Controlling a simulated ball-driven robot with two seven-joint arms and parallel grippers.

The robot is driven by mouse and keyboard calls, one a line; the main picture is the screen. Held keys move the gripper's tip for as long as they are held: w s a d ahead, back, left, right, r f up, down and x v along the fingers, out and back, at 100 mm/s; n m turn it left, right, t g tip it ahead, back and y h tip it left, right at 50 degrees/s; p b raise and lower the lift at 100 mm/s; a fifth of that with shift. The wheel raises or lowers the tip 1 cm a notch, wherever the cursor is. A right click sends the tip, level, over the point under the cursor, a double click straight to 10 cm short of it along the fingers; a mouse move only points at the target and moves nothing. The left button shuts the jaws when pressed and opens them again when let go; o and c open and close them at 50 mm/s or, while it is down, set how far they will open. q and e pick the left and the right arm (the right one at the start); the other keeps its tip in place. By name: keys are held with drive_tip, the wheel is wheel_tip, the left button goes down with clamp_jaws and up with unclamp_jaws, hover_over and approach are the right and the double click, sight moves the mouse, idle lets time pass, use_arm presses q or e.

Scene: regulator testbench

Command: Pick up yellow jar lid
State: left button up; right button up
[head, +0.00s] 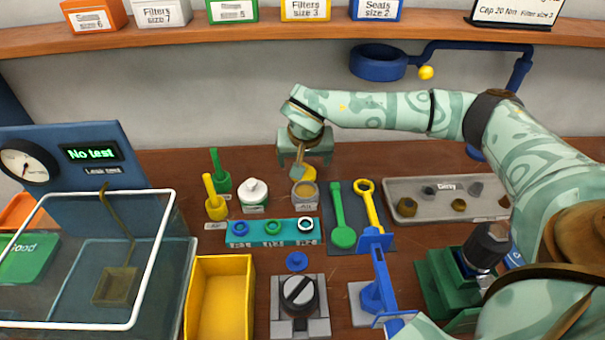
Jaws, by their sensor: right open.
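The yellow jar lid (310,174) shows near the middle of the bench, just behind a small tan-topped jar (305,194). My right gripper (298,172) reaches down from above, its fingers at the left side of the lid and partly covering it. The gripper is open. I cannot tell whether a finger touches the lid. My left gripper is out of view.
A small green stand (318,143) is behind the gripper. A white-lidded jar (254,193) and green and yellow upright tools stand to the left. A teal strip (256,234) with rings lies in front; a green wrench (341,222) and a grey tray (410,217) lie right.

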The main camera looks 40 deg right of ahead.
drive_tip(key=b+x, duration=0.1)
drive_tip(key=x, duration=0.3)
drive_tip(key=shift+f, duration=0.15)
drive_tip(key=c, duration=0.9)
drive_tip(key=shift+o, duration=0.2)
